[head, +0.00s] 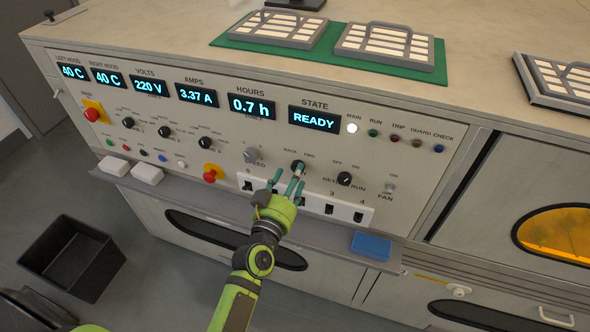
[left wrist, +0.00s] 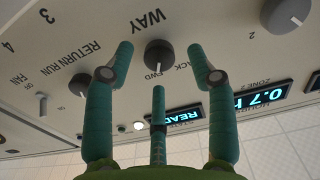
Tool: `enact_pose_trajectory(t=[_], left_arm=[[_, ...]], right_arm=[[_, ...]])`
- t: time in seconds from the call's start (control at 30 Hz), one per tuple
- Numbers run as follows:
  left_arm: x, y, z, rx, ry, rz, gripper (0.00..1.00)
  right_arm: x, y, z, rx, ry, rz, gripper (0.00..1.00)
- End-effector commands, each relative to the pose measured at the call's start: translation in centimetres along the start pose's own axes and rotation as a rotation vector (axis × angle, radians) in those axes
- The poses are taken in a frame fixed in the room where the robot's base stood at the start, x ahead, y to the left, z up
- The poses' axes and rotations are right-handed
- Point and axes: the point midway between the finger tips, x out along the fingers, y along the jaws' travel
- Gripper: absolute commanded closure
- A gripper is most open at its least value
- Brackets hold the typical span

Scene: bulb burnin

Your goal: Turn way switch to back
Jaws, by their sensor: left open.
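The way switch is a dark round knob (head: 297,166) on the sloped panel, between BACK and FWD labels. It also shows in the left wrist view as the knob (left wrist: 158,56) beside the word WAY. The fingers look apart from the knob, and nothing is held. My right gripper is out of view.
The RETURN/RUN knob (head: 344,179) is close to the right of the way switch, with the FAN switch beyond. A strip of numbered rocker switches (head: 330,209) lies below. A red emergency button (head: 210,175) is to the left. A blue block (head: 371,245) sits on the ledge.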

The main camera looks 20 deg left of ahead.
Motion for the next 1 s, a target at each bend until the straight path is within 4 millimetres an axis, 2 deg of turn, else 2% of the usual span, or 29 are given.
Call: enact_pose_trajectory(t=[0.1, 0.2, 0.5, 0.63, 0.67, 1.0], left_arm=[[1.5, 0.0, -0.1, -0.001, 0.0, 0.0, 0.44], [2.2, 0.0, 0.0, 0.0, -0.001, 0.0, 0.44], [2.4, 0.0, 0.1, 0.0, -0.001, 0.0, 0.44], [2.4, 0.0, 0.1, 0.0, -0.002, 0.0, 0.96], [2.4, 0.0, 0.1, 0.0, -0.002, 0.0, 1.0], [2.3, 0.0, 0.2, -0.024, -0.005, 0.0, 1.0]], right_arm=[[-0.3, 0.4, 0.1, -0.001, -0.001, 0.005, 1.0], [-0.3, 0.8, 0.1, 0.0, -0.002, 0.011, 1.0], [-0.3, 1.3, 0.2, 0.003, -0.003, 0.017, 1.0], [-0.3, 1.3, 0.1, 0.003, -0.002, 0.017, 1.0], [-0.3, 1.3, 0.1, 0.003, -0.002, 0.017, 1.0], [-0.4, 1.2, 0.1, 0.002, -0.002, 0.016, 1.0]])
